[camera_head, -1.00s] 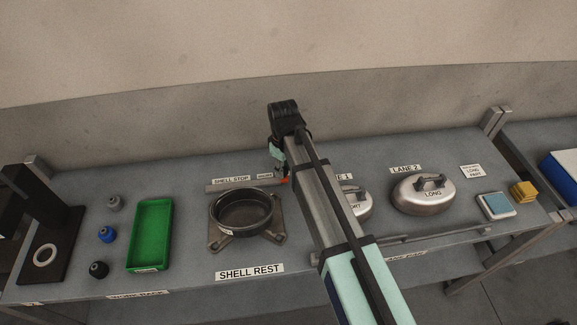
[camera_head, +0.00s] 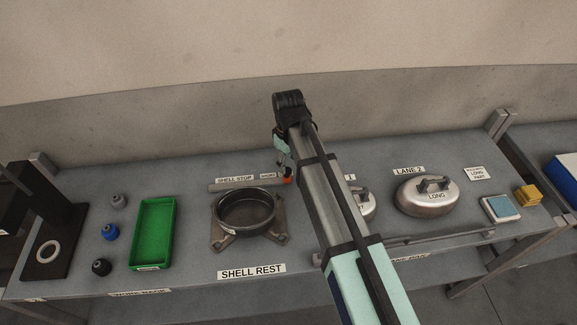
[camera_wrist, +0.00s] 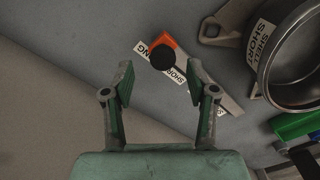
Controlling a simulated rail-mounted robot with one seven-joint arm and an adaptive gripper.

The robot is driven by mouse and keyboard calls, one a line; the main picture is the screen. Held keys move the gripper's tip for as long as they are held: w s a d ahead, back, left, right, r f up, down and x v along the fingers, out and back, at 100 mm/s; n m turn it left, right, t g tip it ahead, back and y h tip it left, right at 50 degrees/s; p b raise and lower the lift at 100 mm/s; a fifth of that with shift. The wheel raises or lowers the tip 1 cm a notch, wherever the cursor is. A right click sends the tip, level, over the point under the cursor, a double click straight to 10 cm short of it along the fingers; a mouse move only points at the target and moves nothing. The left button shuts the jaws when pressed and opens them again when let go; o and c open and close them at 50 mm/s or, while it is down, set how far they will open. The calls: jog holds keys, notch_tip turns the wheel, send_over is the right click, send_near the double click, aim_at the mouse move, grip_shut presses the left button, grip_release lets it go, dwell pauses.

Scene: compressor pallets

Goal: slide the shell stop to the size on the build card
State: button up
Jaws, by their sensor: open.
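The shell stop is a grey rail (camera_head: 232,187) behind the shell rest, with an orange slider (camera_head: 288,180) at its right end. In the wrist view the orange slider (camera_wrist: 163,41) carries a round black knob (camera_wrist: 162,57) and sits beside a label ending in "NG". The "SHORT" label (camera_wrist: 175,76) lies further along the rail. My gripper (camera_wrist: 158,82) is open, with the knob ahead of and between its fingertips, not gripped. In the head view my gripper (camera_head: 284,163) is just above the slider, partly hidden by my arm. A card (camera_head: 475,174) at the right seems to read "LONG PART".
A dark round shell (camera_head: 247,212) sits on the shell rest (camera_head: 278,238), close to the rail; its label reads "SHELL SHORT" in the wrist view. A green tray (camera_head: 137,260) stands left. A silver "LONG" cover (camera_head: 410,203) is in lane 2; another is partly behind my arm.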

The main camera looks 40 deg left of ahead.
aim_at(289, 169)
notch_tip(289, 169, up, 9)
dwell(0.3)
jog(key=shift+f, duration=0.15)
